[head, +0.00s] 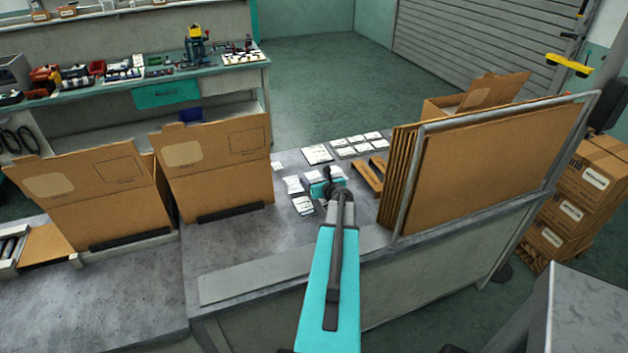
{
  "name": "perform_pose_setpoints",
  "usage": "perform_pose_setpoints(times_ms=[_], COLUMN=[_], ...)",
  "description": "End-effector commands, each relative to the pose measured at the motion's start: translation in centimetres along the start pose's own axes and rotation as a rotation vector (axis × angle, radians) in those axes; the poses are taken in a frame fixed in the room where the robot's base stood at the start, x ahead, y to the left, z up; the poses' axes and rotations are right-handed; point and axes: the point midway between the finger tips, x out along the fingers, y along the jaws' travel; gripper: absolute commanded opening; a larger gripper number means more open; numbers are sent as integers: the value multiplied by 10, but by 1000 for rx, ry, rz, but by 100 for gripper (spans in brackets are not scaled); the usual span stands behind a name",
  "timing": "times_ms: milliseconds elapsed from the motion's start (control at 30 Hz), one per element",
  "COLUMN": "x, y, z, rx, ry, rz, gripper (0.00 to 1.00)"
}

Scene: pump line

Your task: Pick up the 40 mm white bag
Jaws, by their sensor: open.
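Several white bags lie on the grey bench. One white bag (303,205) is nearest the front, just left of my gripper (326,188). Another white bag (293,184) lies behind it, and one more (312,175) is partly hidden by the gripper. A larger white bag or sheet (317,154) lies further back. The labels are too small to read, so I cannot tell which bag is the 40 mm one. My gripper is open above the bags; its fingertips are mostly hidden by the arm.
Rows of white packets (361,144) lie at the back of the bench (232,258). Open cartons (212,165) stand on the left. The bench front is clear.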

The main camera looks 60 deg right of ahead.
Motion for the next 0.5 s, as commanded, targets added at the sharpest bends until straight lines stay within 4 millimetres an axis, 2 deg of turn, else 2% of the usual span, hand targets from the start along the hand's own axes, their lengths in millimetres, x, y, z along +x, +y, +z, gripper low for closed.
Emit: perform_pose_setpoints(times_ms=[367,500], x=[0,0], y=[0,0], z=[0,0], rx=[0,0], ry=[0,0], rz=[0,0], gripper=[67,44])
